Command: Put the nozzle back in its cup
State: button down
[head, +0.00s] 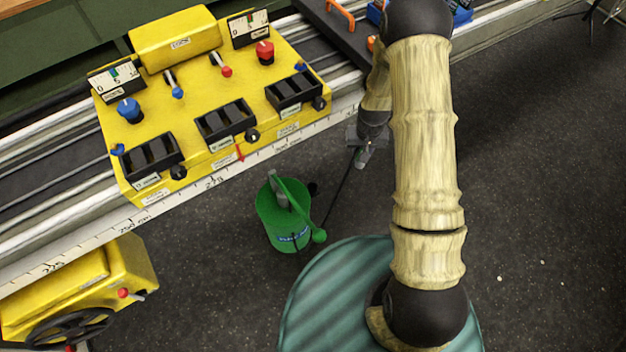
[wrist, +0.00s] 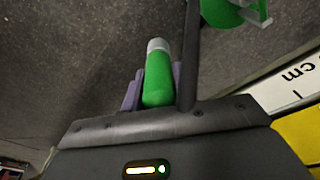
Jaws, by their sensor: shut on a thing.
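My gripper (head: 368,150) hangs beside the rail's front edge, to the upper right of the green sprayer can (head: 268,212). In the wrist view my gripper (wrist: 152,92) is shut on a green piece with a pale grey tip, which I take as the nozzle (wrist: 158,86). A thin dark rod (head: 341,186) runs from near my gripper down toward the can. The can (wrist: 228,12) also shows at the top of the wrist view, apart from the nozzle.
A yellow control box (head: 205,105) with levers and knobs sits on the rail (head: 60,235) at left. A yellow unit with a black handwheel (head: 70,328) is below it. The dark floor (head: 540,200) at right is mostly clear.

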jog(key=w+a+f+b, duration=0.3)
jog(key=a+f+b, duration=0.2)
jog(key=f+b, duration=0.5)
jog(key=w+a+f+n+b, duration=0.1)
jog(key=w+a+f+b, duration=0.2)
jog(key=f+b, duration=0.8)
jog(key=w+a+f+n+b, duration=0.1)
jog(key=w+a+f+b, duration=0.2)
jog(key=a+f+b, duration=0.4)
notch_tip(320, 180, down, 3)
jog(key=b, duration=0.6)
jog(key=shift+w+a+f, duration=0.15)
jog(key=shift+a, duration=0.1)
notch_tip(320, 180, down, 7)
jog(key=b, duration=0.6)
jog(key=shift+f, duration=0.4)
jog(key=c, duration=1)
grip_release()
jog(key=shift+a, duration=0.1)
